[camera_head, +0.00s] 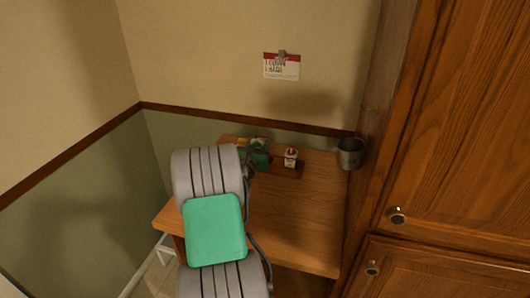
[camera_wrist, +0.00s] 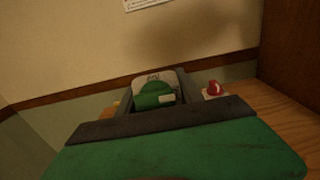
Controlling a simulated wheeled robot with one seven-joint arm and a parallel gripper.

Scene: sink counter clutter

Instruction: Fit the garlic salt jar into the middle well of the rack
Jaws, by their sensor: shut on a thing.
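My gripper (camera_wrist: 155,85) is shut on a pale jar (camera_wrist: 143,77), taken to be the garlic salt jar; its label cannot be read. A green part with a small pale patch covers the near side of it in the wrist view. In the head view my gripper (camera_head: 259,160) is at the back of the counter, over the left part of the low brown rack (camera_head: 288,174), and my arm hides much of this area. The rack's middle well and the jar's base are hidden, so I cannot tell whether the jar is inside a well.
A red-capped white jar (camera_head: 291,156) stands at the rack's right part, close right of my gripper; its cap (camera_wrist: 214,88) shows in the wrist view. A grey metal cup (camera_head: 351,153) is at the right by the wooden cabinet (camera_head: 455,130). The counter's front right (camera_head: 295,225) is clear.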

